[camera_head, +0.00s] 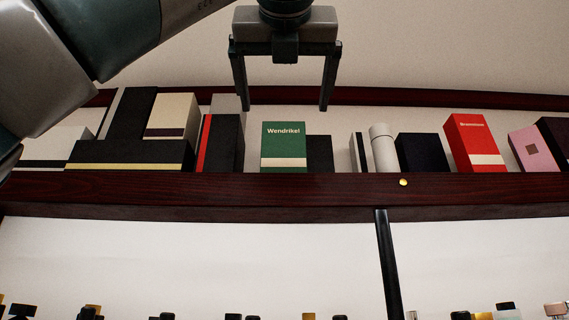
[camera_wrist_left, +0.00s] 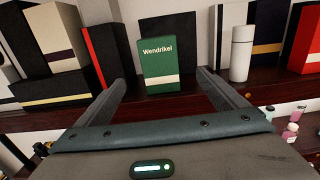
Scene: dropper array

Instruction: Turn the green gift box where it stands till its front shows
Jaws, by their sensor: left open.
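The green gift box (camera_head: 284,146) stands upright on the dark red wooden shelf (camera_head: 240,190). Its face with the name "Wendrikel" and a cream band shows toward me. In the left wrist view the green box (camera_wrist_left: 161,60) stands beyond and between the finger tips, with its lettered face in full view. My left gripper (camera_head: 284,108) is open and empty above the box in the head view. It also shows in the left wrist view (camera_wrist_left: 170,85), fingers spread wide and apart from the box. My right gripper is not in view.
A white cylinder (camera_head: 382,147) and a red box (camera_head: 473,143) stand farther right. Small bottles line a lower level.

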